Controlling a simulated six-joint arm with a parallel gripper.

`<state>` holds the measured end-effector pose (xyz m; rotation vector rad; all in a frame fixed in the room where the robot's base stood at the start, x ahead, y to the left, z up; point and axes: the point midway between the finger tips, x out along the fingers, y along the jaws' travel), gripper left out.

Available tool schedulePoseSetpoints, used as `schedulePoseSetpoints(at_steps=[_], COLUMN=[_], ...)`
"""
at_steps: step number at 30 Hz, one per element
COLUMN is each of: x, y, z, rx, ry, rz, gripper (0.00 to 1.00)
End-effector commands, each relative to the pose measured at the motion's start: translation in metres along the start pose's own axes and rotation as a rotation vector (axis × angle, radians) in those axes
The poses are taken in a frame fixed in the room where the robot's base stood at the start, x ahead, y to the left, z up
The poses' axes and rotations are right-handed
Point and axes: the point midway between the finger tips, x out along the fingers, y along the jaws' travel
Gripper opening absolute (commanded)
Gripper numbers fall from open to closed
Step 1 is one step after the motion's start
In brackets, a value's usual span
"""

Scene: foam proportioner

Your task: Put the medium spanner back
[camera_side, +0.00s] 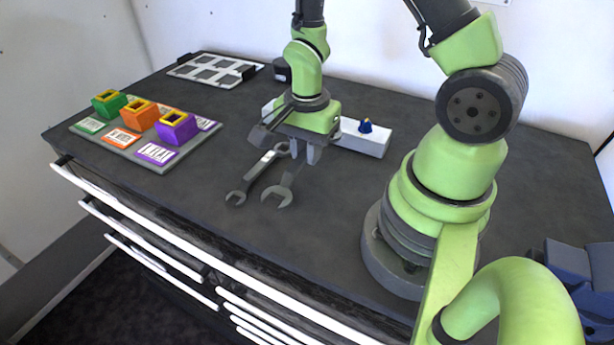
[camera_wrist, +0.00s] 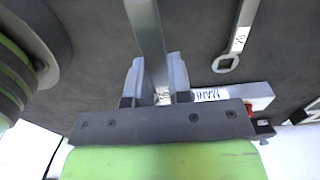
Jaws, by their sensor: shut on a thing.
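My gripper (camera_side: 303,154) is shut on a grey metal spanner (camera_side: 278,195) above the middle of the dark worktop. Its open-jaw end points toward the front edge. In the wrist view the shaft of this held spanner (camera_wrist: 147,28) runs between my two fingers (camera_wrist: 157,72). I cannot tell whether it touches the worktop or which size is written on it. A second spanner (camera_side: 250,182) with a white label lies on the worktop just left of the held one. Its ring end (camera_wrist: 226,64) shows at the right in the wrist view.
A white box (camera_side: 372,139) with a blue knob stands behind my gripper. A grey board (camera_side: 122,139) with green, orange and purple blocks is at the left. A framed panel (camera_side: 215,69) and a small black item (camera_side: 282,71) are at the back. The front middle worktop is clear.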

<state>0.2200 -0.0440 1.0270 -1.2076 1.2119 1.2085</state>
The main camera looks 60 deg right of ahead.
Motion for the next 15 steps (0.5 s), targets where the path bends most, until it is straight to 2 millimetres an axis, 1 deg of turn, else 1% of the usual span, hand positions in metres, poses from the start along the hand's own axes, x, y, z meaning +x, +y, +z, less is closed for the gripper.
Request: schedulePoseSetpoints(at_steps=[1,3,8,15], x=[0.009,0.018,0.028,0.057], y=[0.001,0.001,0.000,0.000], z=[0.000,0.000,0.000,0.000], rx=[-0.001,-0.001,-0.001,-0.001], ry=[-0.001,-0.001,-0.001,-0.001], rz=[0.006,0.003,0.001,0.003], gripper=[0.00,0.00,0.00,0.00])
